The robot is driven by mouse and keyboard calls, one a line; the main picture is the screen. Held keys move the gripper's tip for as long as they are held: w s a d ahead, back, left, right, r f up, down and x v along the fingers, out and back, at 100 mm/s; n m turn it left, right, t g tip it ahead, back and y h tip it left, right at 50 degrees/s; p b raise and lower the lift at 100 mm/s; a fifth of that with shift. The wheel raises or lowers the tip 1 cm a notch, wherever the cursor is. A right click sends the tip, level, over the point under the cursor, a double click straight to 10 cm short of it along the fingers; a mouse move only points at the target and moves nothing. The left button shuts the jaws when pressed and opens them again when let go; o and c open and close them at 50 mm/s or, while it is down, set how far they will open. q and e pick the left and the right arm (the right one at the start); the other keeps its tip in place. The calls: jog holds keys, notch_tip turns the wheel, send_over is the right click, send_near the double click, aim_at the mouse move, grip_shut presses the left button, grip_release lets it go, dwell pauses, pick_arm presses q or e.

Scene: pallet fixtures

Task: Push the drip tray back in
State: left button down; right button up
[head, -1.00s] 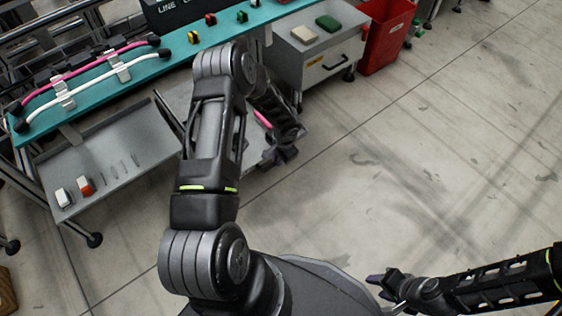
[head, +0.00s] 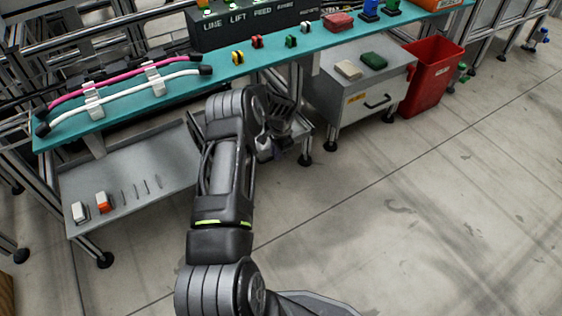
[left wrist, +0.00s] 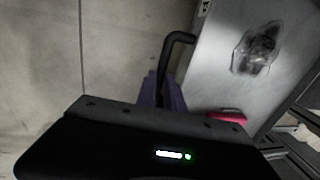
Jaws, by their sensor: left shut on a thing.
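The drip tray (left wrist: 212,72) is a grey metal tray with a dark wet stain (left wrist: 257,48) on it, seen in the left wrist view. Its black bent handle (left wrist: 178,42) runs down to the purple fingers of my left gripper (left wrist: 161,92), which is shut on it. In the head view, my left gripper (head: 272,148) is low in front of the bench, partly hidden by my arm. Only a part of the tray (head: 302,127) shows there, under the teal bench. My right gripper is out of the head view.
A teal bench (head: 220,70) carries hoses and coloured parts. A grey cabinet (head: 345,100) and a red bin (head: 432,80) stand to the right. A lower shelf (head: 135,160) at the left holds two small blocks. The floor in front is clear. A red item (left wrist: 228,116) shows near the tray.

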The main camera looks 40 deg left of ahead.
pick_arm(q)
jog(key=shift+w+a+r, duration=0.1)
jog(key=shift+a, duration=0.3)
jog(key=c, duration=1.5)
grip_release()
jog(key=shift+o, duration=0.2)
jog(key=shift+d, duration=0.2)
